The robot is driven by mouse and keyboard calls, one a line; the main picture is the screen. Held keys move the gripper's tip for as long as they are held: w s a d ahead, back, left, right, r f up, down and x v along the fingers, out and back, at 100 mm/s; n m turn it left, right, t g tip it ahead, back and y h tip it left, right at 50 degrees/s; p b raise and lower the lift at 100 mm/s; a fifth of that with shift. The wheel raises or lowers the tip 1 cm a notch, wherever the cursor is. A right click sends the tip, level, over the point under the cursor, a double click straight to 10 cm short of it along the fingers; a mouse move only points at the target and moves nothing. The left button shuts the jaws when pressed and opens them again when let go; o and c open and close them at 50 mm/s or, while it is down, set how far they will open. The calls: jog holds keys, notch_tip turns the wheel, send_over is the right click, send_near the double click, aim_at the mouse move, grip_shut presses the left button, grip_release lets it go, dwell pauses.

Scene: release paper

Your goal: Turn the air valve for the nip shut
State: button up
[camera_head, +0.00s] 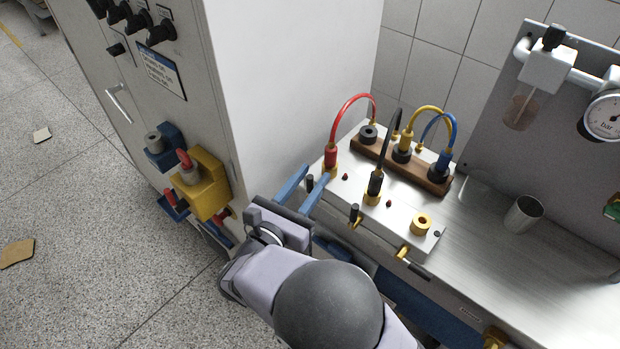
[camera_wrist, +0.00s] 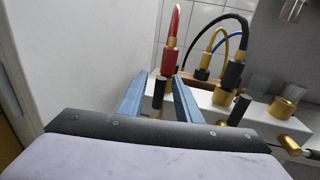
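A white manifold block (camera_head: 346,192) on the steel bench has several small valves with black handles along its front. The left handle (camera_head: 310,182) stands upright under the red hose (camera_head: 331,152). The middle handle (camera_head: 354,212) also stands upright, under the black hose (camera_head: 376,183). The right handle (camera_head: 421,269) lies sideways below an empty brass port (camera_head: 421,223). My gripper (camera_head: 316,172) is open, with its blue fingers on either side of the left handle; it also shows between them in the wrist view (camera_wrist: 158,93). I cannot tell whether they touch it. No label tells which valve serves the nip.
A wooden rack (camera_head: 427,178) with hose fittings stands behind the manifold. A metal cup (camera_head: 523,213) and a pressure gauge (camera_head: 606,118) are to the right. A white cabinet wall (camera_head: 290,75) stands close on the left, with a yellow box (camera_head: 207,190) on its side.

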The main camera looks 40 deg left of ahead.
grip_shut()
jog(key=d+m+b, duration=0.1)
jog(key=m+b, duration=0.1)
jog(key=b, duration=0.1)
jog(key=d+f+m+t+b, duration=0.1)
jog(key=m+b, duration=0.1)
jog(key=b, duration=0.1)
jog(key=shift+d+m+b, duration=0.1)
jog(key=shift+m+b, duration=0.2)
jog(key=m+b, duration=0.1)
jog(key=b, duration=0.1)
jog(key=d+m+b, duration=0.1)
jog(key=m+b, duration=0.1)
jog(key=shift+d+f+t, duration=0.2)
jog(key=shift+t, duration=0.1)
grip_release()
